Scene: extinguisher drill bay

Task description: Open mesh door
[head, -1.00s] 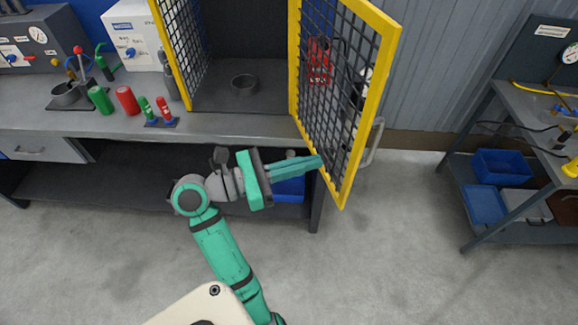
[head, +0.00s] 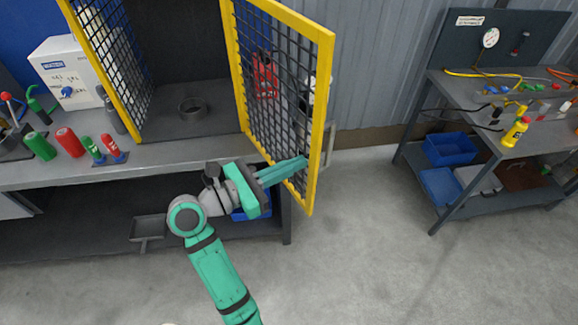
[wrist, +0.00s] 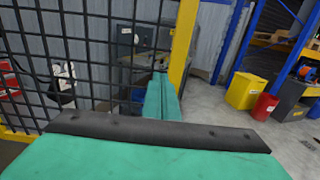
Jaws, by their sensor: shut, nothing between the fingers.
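The mesh door (head: 322,120) has a yellow frame and dark mesh. It stands swung out from the cage on the bench, hinged on its left side, with a grey handle (head: 328,145) on its outer right side. My gripper (head: 304,164) is shut and empty, at the inner face of the door near its lower outer edge. In the wrist view the fingers (wrist: 161,84) point at the mesh beside the yellow upright (wrist: 183,45). Whether they touch the door I cannot tell. The cage interior is open to view and holds a round dark ring (head: 193,108).
A second bench (head: 500,150) with blue bins (head: 450,149) stands at right. The floor between is clear.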

